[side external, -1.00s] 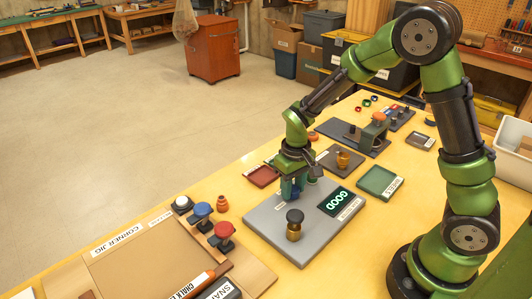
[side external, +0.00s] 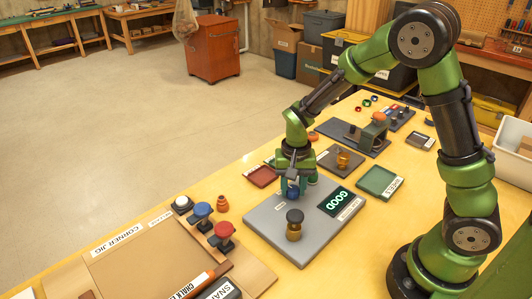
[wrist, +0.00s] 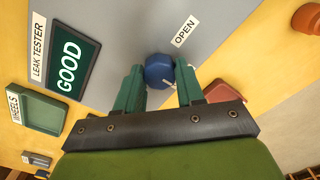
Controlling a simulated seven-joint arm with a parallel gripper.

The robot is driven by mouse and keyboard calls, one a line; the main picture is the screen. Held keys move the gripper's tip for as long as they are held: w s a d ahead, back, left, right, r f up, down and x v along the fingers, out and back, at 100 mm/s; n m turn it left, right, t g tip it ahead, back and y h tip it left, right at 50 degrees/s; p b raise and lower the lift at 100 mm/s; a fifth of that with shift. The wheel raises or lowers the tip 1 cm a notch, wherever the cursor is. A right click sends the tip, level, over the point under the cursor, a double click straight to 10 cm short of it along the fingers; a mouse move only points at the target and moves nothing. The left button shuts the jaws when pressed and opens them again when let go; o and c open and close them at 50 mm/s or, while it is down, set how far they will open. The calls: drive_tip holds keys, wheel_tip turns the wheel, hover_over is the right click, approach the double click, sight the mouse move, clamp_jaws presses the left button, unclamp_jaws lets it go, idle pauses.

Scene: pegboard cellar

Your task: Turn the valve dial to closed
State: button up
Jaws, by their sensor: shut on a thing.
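The valve dial (wrist: 158,68) is a blue knob on the grey leak tester plate (wrist: 120,18). In the wrist view it lies between the two green fingers of my gripper (wrist: 158,88), which is shut on it. A light mark shows at the dial's near edge, and an OPEN label (wrist: 185,32) is printed beside it. In the side view my gripper (side external: 293,188) points down over the plate and the dial (side external: 292,193) shows low between the fingers. The tester's display (side external: 341,201) reads GOOD. No CLOSED label is visible.
A brass fitting with a dark cap (side external: 294,226) stands on the plate near my gripper. A green WHEELS tray (side external: 378,182) and a red tray (side external: 262,176) lie nearby. Red and blue knobbed clamps (side external: 223,232) stand to the left. The floor beyond the bench is open.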

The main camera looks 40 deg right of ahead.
sight(292, 188)
idle(0.4)
drive_tip(key=o, duration=1)
drive_tip(key=shift+o, duration=0.2)
wheel_tip(292, 188, up, 17)
drive_tip(key=s+a+r+n+t+y, duration=0.1)
drive_tip(key=s+r+n+t, duration=0.1)
drive_tip(key=s, duration=0.4)
drive_tip(key=s+a+r+n+t+y, duration=0.1)
drive_tip(key=s+r+n+t, duration=0.1)
drive_tip(key=s+t, duration=0.3)
drive_tip(key=shift+s+a+r+n, duration=0.15)
drive_tip(key=shift+s+n, duration=0.35)
drive_tip(key=shift+s, duration=0.7)
